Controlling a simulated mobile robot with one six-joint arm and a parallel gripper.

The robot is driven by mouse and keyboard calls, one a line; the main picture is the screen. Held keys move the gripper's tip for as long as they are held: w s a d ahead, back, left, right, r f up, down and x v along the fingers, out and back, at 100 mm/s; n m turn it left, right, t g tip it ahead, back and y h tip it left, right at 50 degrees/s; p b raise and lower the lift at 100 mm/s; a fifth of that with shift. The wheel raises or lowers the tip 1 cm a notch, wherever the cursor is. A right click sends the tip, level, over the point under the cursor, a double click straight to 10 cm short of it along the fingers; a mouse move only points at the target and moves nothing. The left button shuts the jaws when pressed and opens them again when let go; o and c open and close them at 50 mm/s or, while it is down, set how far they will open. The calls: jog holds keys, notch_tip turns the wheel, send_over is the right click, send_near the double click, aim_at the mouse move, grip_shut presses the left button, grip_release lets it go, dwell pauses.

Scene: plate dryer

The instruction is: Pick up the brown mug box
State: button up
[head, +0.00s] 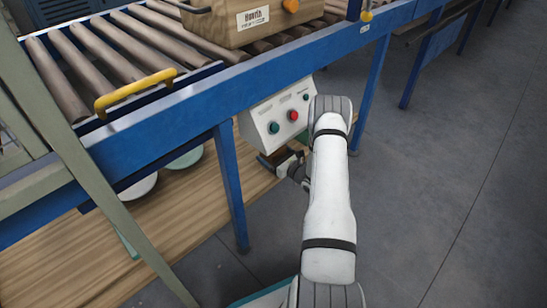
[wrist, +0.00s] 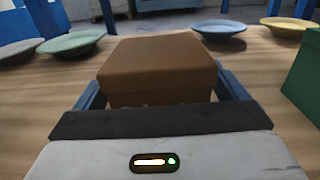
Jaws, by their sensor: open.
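The brown mug box (wrist: 160,65) stands on the wooden surface in the wrist view, straight ahead of my gripper (wrist: 161,84). My gripper is open, with one blue finger to the left of the box and the other to its right. The near part of the box lies between the fingers; I cannot tell whether either finger touches it. The gripper body hides the box's lower front. In the head view my gripper (head: 277,164) is low beside the conveyor, above the wooden shelf, and the brown mug box does not show there.
In the wrist view, a green box (wrist: 303,75) stands close on the right. A blue plate (wrist: 220,29), a green plate (wrist: 71,43) and a yellow plate (wrist: 288,24) lie around. In the head view, a control panel (head: 281,122) and the blue conveyor frame (head: 150,137) are close to my arm.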

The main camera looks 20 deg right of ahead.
jog(key=c, duration=1.2)
jog(key=shift+c, duration=0.4)
jog(key=shift+r, duration=0.15)
